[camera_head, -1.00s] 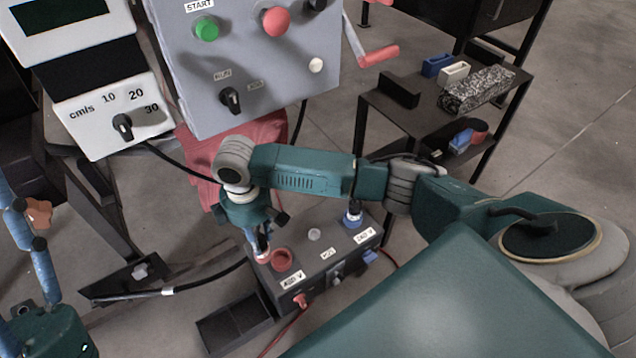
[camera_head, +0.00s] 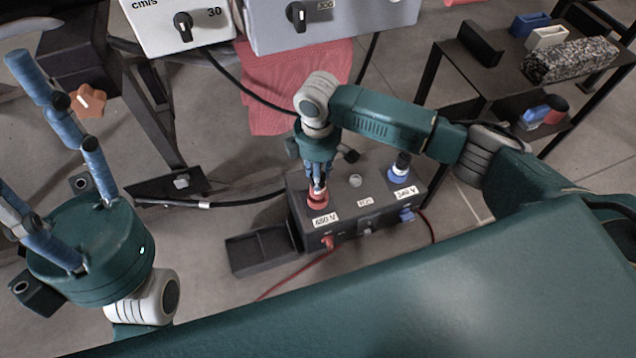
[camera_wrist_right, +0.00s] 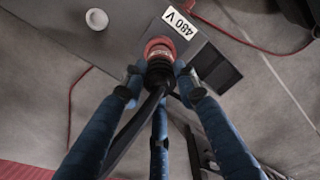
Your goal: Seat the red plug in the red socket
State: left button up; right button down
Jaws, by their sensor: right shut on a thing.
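The red socket (camera_head: 318,201) is on top of a dark box at its left end, by a label that reads 480 V in the right wrist view. My right gripper (camera_head: 317,186) points down right over it, its fingers shut around the plug. In the right wrist view the plug (camera_wrist_right: 160,73) has a dark body with a black cable and lines up with the red socket ring (camera_wrist_right: 157,43). How deep it sits cannot be told; the fingers hide it in the head view. My left gripper (camera_head: 52,160) is open and empty, fingers spread upward at left.
The dark box (camera_head: 345,235) also carries a blue plug (camera_head: 401,164) at its right end and a white round part (camera_head: 355,181) between. An open black tray (camera_head: 262,252) lies left of it. A shelf (camera_head: 500,75) stands at right; control panels hang above.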

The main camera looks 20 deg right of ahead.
notch_tip(320, 180, down, 4)
jog(key=shift+f+b, duration=0.15)
jog(key=shift+b, duration=0.7)
jog(key=c, duration=1.3)
grip_release()
jog(key=shift+c, duration=0.2)
